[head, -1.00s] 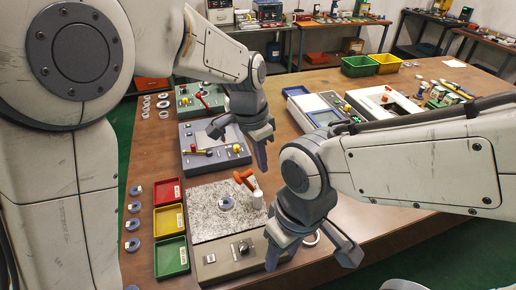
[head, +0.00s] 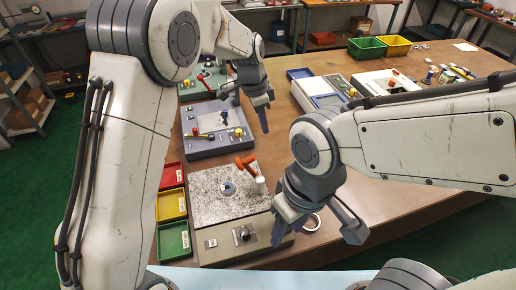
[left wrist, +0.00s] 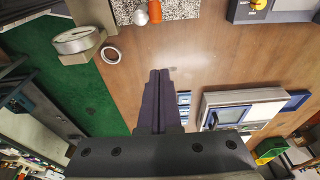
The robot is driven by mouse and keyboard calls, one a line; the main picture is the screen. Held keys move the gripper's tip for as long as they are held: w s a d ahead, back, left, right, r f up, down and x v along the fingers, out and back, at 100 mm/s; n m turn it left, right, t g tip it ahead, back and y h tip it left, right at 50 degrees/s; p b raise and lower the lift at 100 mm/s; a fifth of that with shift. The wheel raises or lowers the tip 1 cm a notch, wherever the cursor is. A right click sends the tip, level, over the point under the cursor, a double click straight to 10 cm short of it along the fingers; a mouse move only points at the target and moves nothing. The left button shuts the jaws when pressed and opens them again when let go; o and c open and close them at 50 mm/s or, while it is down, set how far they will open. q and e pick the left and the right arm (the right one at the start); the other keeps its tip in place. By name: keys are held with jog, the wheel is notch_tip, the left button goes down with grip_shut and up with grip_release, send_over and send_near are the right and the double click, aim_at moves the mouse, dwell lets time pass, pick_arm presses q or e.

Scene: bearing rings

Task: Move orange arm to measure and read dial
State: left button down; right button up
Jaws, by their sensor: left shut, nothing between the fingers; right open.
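The orange arm (head: 246,162) sits beside a white post (head: 260,186) at the right edge of a speckled granite plate (head: 205,208). A grey ring (head: 228,188) lies flat on the plate. The orange arm also shows at the top of the left wrist view (left wrist: 155,11). My left gripper (head: 262,120) is shut and empty, behind and above the plate; its fingers are together in the left wrist view (left wrist: 158,85). My right gripper (head: 318,238) is open and empty, right of the front panel (head: 222,243). No dial reading is legible.
A loose ring (head: 312,223) lies on the table by my right gripper. Red (head: 172,175), yellow (head: 172,205) and green (head: 174,240) trays line the plate's left. A blue-grey console (head: 200,148) stands behind it. Bare table (head: 400,205) lies to the right.

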pick_arm(q)
notch_tip(320, 180, down, 10)
jog(key=a+p, duration=0.2)
jog(key=p, duration=0.2)
jog(key=shift+s, duration=0.4)
jog(key=shift+d, duration=0.1)
